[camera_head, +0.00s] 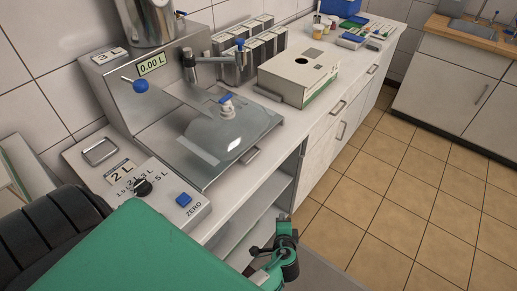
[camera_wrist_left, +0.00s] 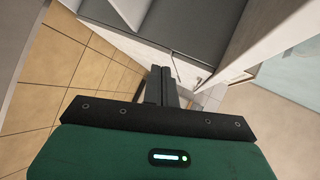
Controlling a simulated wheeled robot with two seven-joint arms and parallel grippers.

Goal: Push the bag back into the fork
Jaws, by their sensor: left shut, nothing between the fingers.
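The clear bag (camera_head: 205,149) lies on the metal tray under the dispenser. Its white spout (camera_head: 228,110) with a blue top stands near the middle of the tray. A metal bracket with a nozzle (camera_head: 191,66) and a blue knob reaches out from the machine above and behind the spout; I take this to be where the fork is, but cannot make out its prongs. The spout looks apart from it. My left gripper (camera_head: 281,246) is low, in front of the counter and away from the bag. In the left wrist view its dark fingers (camera_wrist_left: 161,88) are together and empty.
The dispenser's display (camera_head: 151,65) reads 0.00 L. A selector dial (camera_head: 143,187) and blue ZERO button (camera_head: 184,199) sit at the front. Open shelves are below the counter; the tiled floor is clear.

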